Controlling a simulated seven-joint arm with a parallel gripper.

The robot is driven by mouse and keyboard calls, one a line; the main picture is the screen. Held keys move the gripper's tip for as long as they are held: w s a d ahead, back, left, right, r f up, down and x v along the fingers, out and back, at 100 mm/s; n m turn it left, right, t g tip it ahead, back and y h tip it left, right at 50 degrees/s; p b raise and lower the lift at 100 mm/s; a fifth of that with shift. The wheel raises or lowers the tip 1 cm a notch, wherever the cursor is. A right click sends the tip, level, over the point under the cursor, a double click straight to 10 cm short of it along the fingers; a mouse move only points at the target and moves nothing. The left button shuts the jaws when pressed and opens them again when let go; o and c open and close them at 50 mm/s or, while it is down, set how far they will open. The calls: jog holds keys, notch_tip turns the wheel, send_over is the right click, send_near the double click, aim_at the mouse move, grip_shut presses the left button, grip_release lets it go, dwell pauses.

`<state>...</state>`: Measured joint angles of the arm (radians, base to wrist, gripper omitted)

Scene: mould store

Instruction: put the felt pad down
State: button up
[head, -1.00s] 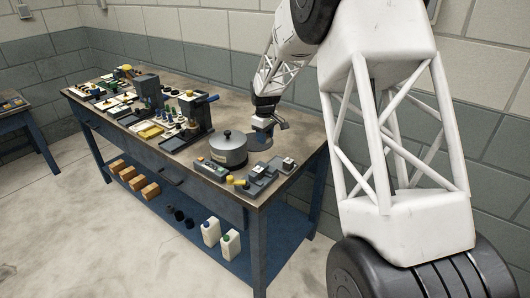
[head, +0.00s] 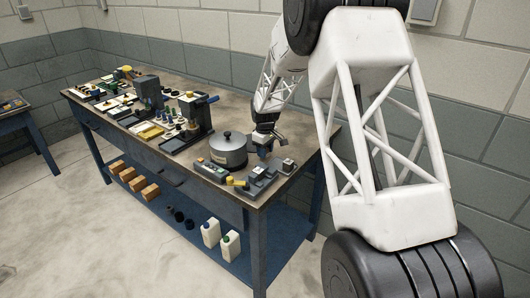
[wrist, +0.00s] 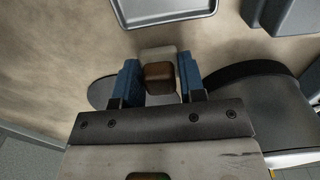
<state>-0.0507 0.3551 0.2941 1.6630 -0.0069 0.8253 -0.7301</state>
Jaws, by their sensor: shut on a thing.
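My gripper (wrist: 159,82) has two blue fingers shut on the felt pad (wrist: 159,72), a small block with a brown face and a pale part behind it. In the head view my gripper (head: 266,145) is low over the right end of the workbench, just right of a grey lidded pot (head: 228,150). The pad is too small to make out there. A flat grey disc (wrist: 102,93) lies on the bench and is partly covered by my gripper in the wrist view. I cannot tell whether the pad touches the disc or the bench.
A shallow grey tray (wrist: 166,12) lies beyond the fingers in the wrist view. Small grey devices (head: 262,176) stand at the bench's front right. A press with a blue handle (head: 194,116) and many small items fill the left. Bare bench top (head: 240,108) shows behind the pot.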

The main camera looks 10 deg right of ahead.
jog(key=shift+f, duration=0.3)
jog(key=shift+f, duration=0.15)
jog(key=o, duration=1)
jog(key=shift+o, duration=0.2)
notch_tip(320, 180, up, 12)
dwell(0.6)
jog(key=shift+s+r, duration=0.1)
jog(key=shift+r, duration=0.1)
